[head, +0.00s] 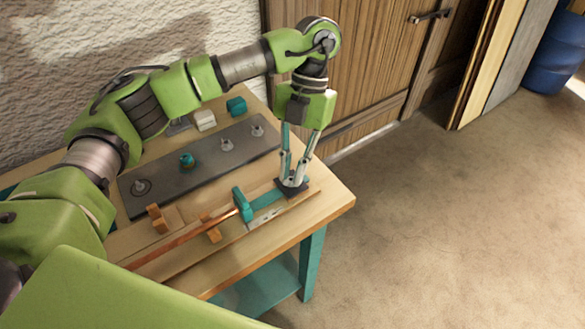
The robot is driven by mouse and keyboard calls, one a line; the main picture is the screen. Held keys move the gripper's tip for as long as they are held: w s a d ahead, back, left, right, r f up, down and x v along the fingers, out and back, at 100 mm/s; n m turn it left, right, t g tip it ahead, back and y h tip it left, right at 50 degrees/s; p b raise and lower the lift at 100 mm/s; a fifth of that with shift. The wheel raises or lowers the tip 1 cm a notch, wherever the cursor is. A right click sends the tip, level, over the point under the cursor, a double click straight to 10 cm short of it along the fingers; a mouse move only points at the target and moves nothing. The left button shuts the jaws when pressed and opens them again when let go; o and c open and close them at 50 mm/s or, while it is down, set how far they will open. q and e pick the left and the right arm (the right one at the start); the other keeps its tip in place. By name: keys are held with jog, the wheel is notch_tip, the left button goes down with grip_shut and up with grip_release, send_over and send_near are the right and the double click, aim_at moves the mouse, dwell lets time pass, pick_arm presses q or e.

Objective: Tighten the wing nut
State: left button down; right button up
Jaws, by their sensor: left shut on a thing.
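My left gripper (292,186) points down at the right end of a wooden fixture board (186,262). Its fingertips are shut on the right end of a teal clamp piece (266,201). The fingertips hide what lies between them, and I cannot make out a wing nut there. A taller teal block (242,204) stands at the left end of this piece, by the end of a long reddish-brown lath (185,243). My right gripper is not in view.
Behind the fixture, a dark plate (205,172) carries several small upright fittings, one with a teal knob (187,160). Orange-brown wooden blocks (157,218) stand along the lath. White (204,120) and teal (236,106) blocks sit at the back. Open floor lies right of the table (333,202).

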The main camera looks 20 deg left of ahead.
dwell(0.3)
pick_arm(q)
jog(key=c, duration=2)
grip_release()
jog(key=v, duration=1.2)
jog(key=shift+s, duration=0.1)
